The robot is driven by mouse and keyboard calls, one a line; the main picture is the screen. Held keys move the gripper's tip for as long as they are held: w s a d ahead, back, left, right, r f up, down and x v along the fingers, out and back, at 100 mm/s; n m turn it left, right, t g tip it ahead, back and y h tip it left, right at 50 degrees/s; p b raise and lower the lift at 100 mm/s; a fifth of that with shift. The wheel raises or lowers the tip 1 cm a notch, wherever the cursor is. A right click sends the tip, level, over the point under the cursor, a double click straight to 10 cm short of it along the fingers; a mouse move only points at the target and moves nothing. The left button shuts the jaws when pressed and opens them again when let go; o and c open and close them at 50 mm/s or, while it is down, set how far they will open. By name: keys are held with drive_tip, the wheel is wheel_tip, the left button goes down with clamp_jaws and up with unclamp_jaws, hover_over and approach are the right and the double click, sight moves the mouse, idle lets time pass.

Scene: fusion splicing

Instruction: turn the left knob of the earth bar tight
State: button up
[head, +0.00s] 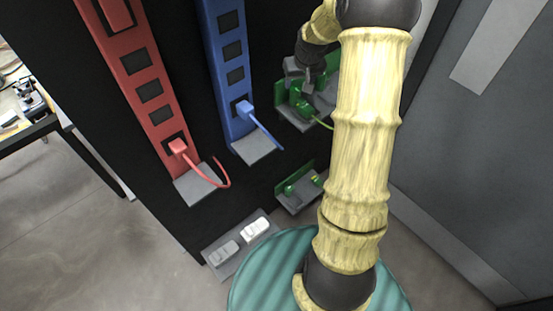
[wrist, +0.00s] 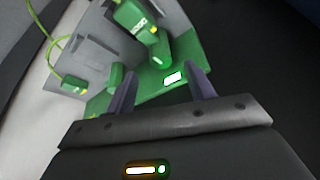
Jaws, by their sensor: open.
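The green earth bar (head: 280,99) is on the black cabinet behind my forearm in the head view. In the wrist view its green plate (wrist: 140,92) fills the upper middle, with a rounded green knob (wrist: 156,50) and a smaller green knob-like part (wrist: 115,76) standing on it. My gripper (wrist: 163,82) is open, its two dark fingers pointing at the plate, with nothing held between them. In the head view my gripper (head: 308,88) is at the earth bar and partly hides it. I cannot tell whether the fingers touch a knob.
A green plug (wrist: 131,18) and a yellow-green cable (wrist: 50,55) are close by the fingers. A blue strip (head: 228,50) and a red strip (head: 140,75) with plugged cables are left.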

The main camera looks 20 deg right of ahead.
drive_tip(key=d+v, duration=0.1)
drive_tip(key=v, duration=1)
drive_tip(key=s+a+f+g+b, duration=0.1)
drive_tip(key=s+a+f, duration=0.4)
drive_tip(key=s+a, duration=0.3)
drive_tip(key=s+a+f+n+b, duration=0.1)
drive_tip(key=s+a+f+b, duration=0.1)
drive_tip(key=s+a+f, duration=0.4)
drive_tip(key=s+a, duration=0.3)
drive_tip(key=s, duration=0.3)
drive_tip(key=shift+f+g+y, duration=0.3)
drive_tip(key=shift+g, duration=0.1)
drive_tip(key=w+p+v, duration=0.1)
drive_tip(key=p+v, duration=0.7)
drive_tip(key=shift+a+r, duration=0.15)
drive_tip(key=shift+r, duration=0.05)
drive_tip(key=shift+s, duration=0.1)
